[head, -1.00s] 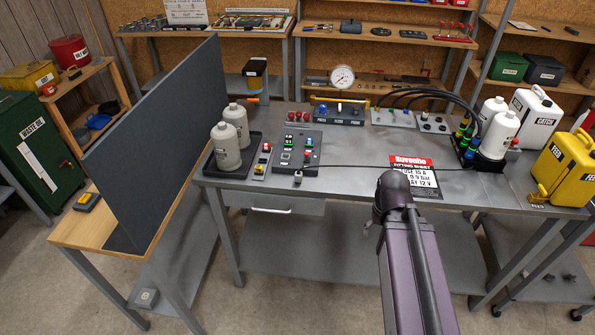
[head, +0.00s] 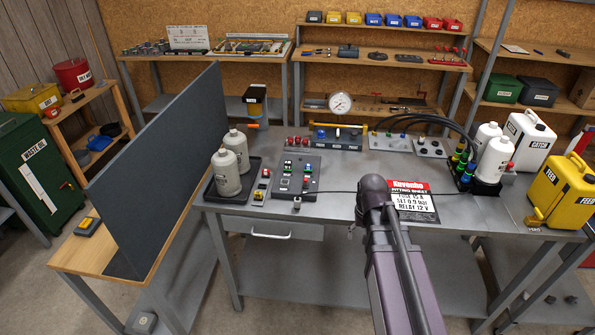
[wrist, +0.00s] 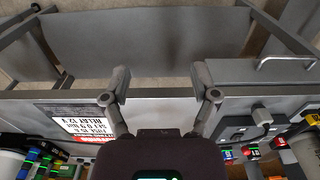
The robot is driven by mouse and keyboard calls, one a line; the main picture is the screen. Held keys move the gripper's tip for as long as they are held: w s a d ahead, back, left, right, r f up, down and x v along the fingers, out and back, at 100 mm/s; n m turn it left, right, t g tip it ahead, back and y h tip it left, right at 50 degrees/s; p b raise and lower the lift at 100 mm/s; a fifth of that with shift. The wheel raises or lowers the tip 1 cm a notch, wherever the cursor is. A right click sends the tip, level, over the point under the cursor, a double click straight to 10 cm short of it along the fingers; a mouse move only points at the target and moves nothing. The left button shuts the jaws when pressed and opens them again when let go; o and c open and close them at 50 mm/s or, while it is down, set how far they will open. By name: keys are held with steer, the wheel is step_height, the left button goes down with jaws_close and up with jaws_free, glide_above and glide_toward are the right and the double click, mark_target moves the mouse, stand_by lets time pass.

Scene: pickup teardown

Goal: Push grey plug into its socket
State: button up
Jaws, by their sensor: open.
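The grey plug (head: 297,202) lies at the front end of a dark grey panel (head: 313,190) on the metal bench; it also shows right of centre in the wrist view (wrist: 262,116). A thin black cable runs along the bench from near the panel towards the right. I cannot tell which opening is the plug's socket. My gripper (wrist: 160,88) is open and empty, fingers apart, over the bench's front edge between the plug and the fitting sheet (head: 412,205). In the head view, my arm hides the gripper.
White bottles on a black tray (head: 213,194) stand left of the panel, beside a dark upright screen (head: 165,170). A gauge unit (head: 340,140) stands behind. Bottles and yellow (head: 562,193) and white cans crowd the right end. The bench middle is fairly clear.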

steer(key=w+a+r+p, duration=0.4)
steer(key=w+a+r, duration=0.1)
steer(key=w+a, duration=0.55)
step_height(320, 180, up, 4)
steer(key=f+p, duration=0.1)
steer(key=p, duration=0.3)
glide_above(298, 197)
steer(key=shift+a+r, duration=0.1)
steer(key=shift+r, duration=0.15)
steer(key=shift+f+b, duration=0.15)
steer(key=shift+b, duration=0.3)
step_height(298, 197, down, 14)
steer(key=b, duration=1.3)
steer(key=shift+r, duration=0.25)
jaws_close()
